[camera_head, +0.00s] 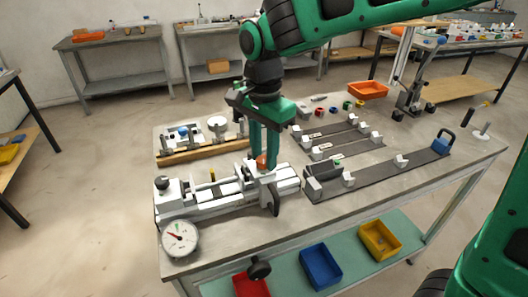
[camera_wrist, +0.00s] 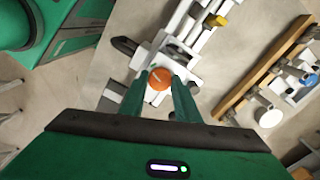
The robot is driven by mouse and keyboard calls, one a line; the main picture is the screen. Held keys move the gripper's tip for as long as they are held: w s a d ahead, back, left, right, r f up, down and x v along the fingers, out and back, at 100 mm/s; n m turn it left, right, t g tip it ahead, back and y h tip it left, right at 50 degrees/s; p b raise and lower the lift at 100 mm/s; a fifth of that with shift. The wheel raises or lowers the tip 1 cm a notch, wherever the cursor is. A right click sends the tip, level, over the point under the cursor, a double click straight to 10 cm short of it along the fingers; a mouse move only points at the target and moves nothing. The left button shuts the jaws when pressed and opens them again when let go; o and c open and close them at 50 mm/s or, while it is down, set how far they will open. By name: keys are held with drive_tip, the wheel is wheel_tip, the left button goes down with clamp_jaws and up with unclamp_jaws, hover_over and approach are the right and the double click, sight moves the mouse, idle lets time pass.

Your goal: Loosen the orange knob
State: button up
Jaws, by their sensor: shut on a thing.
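The orange knob (camera_wrist: 159,79) sits on top of a white block of the clamping jig, between my two fingertips in the wrist view. In the head view only a small part of the orange knob (camera_head: 262,161) shows between the fingers. My gripper (camera_head: 264,164) points straight down over the jig and is shut on the knob. In the wrist view the green fingers of my gripper (camera_wrist: 159,84) lie on either side of it. A pale mark shows on the knob's top. The white jig (camera_head: 215,202) lies along the table's front left.
A round dial gauge (camera_head: 180,239) stands at the table's front left corner. A wooden bar (camera_head: 205,150) lies behind the jig. Dark rails with white blocks (camera_head: 400,160) lie to the right. A black handwheel (camera_head: 259,268) sticks out in front. Blue (camera_head: 321,266) and yellow bins (camera_head: 380,240) stand on the lower shelf.

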drive_tip(key=shift+n, duration=0.3)
drive_tip(key=n, duration=0.4)
drive_tip(key=shift+w+n, duration=0.1)
drive_tip(key=shift+n, duration=0.3)
drive_tip(key=n, duration=0.5)
drive_tip(key=shift+a, duration=0.1)
drive_tip(key=n, duration=0.5)
drive_tip(key=shift+r+n, duration=0.1)
drive_tip(key=shift+n, duration=2.6)
drive_tip(key=shift+w, duration=0.1)
drive_tip(key=o, duration=1)
drive_tip(key=shift+o, duration=0.2)
